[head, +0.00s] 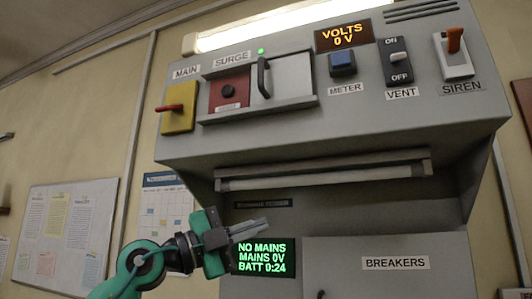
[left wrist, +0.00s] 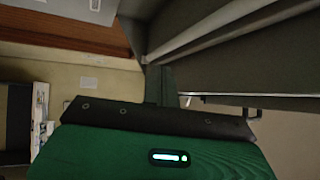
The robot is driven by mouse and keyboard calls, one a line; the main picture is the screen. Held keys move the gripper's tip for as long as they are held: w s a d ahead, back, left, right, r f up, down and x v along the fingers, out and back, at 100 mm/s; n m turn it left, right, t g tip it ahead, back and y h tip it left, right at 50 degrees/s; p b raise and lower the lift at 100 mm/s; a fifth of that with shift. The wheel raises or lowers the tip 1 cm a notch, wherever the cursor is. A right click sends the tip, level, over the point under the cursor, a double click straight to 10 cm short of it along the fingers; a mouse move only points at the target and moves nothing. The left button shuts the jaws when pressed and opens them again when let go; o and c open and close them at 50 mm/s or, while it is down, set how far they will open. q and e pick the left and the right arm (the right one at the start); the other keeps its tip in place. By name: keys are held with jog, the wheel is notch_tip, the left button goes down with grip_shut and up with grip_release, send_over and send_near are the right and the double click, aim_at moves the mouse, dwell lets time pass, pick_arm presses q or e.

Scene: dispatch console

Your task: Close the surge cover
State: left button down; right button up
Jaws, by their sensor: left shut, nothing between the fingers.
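The surge cover (head: 289,80) is a grey sliding panel with a dark upright handle (head: 264,77). It sits at the right part of its frame on the console. The red surge plate (head: 231,92) with a black round knob shows uncovered to its left. A green light is lit above the frame. My left gripper (head: 264,225) is shut and empty, well below the cover and in front of the lower console. The left wrist view shows its green body and the console's underside, not the cover. My right gripper is not in view.
A yellow main switch (head: 178,110) with a red lever is left of the frame. A blue meter button (head: 342,64), vent switch (head: 398,61) and siren switch (head: 455,55) are to the right. A light bar (head: 325,174) juts out under the panel, above my gripper.

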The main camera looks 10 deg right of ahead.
pick_arm(q)
jog(key=s+a+r+n+t+y, duration=0.2)
jog(key=s+r+n+t+y, duration=0.4)
jog(key=s+r+t+y, duration=1.15)
jog(key=g+h+p, duration=0.5)
jog(key=h+p, duration=0.1)
jog(key=p, duration=0.1)
send_near(278, 96)
jog(key=x, duration=0.4)
jog(key=shift+w+a+r, duration=0.1)
